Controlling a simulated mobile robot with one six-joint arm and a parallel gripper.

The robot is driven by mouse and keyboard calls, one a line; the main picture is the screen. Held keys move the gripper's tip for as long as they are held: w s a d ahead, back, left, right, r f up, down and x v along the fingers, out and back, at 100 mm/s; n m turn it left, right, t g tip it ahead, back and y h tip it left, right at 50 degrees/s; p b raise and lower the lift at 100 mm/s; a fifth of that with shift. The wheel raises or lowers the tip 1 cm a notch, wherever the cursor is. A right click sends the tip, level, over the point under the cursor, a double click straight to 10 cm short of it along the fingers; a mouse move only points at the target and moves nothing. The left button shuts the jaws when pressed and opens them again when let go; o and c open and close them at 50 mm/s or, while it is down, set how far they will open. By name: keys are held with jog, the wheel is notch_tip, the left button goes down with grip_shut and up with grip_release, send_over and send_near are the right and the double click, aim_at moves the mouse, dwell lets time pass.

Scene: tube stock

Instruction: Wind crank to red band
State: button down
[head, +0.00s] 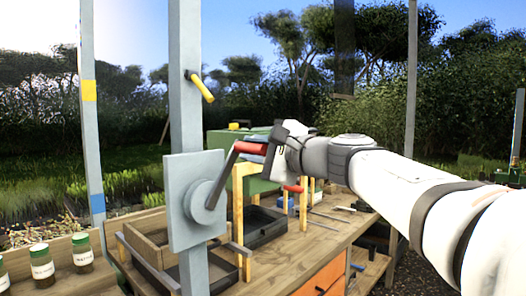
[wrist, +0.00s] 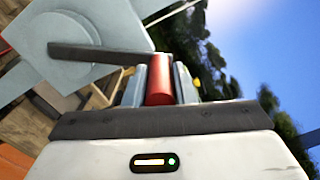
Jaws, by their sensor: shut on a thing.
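A crank is mounted on a square grey plate (head: 180,222) on a grey post. Its dark crank arm (head: 222,180) slants up and right from the round hub (head: 203,203) to a red handle (head: 246,147). My gripper (head: 262,147) is shut on the red handle. In the wrist view the red handle (wrist: 159,80) sits between the two grey fingers, and the crank arm (wrist: 100,53) runs left across the hub. A post at left carries a yellow band (head: 89,91) and a blue band (head: 97,204). I see no red band on it.
A yellow lever (head: 201,86) sticks out of the crank post above the plate. A workbench (head: 300,248) with wooden and black trays and tools lies behind and below. Several labelled jars (head: 82,252) stand at lower left.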

jog(key=shift+s+r, duration=0.1)
jog(key=shift+r, duration=0.25)
jog(key=c, duration=1.6)
grip_release()
jog(key=shift+a, duration=0.15)
jog(key=shift+o, duration=1)
jog(key=shift+a+f, duration=0.1)
jog(key=shift+f, duration=0.05)
jog(key=shift+o, duration=1)
jog(key=shift+f, duration=0.1)
jog(key=b+v, duration=0.1)
jog(key=v, duration=0.6)
jog(key=shift+s+d, duration=0.15)
jog(key=shift+d, duration=0.25)
jog(key=shift+f, duration=0.1)
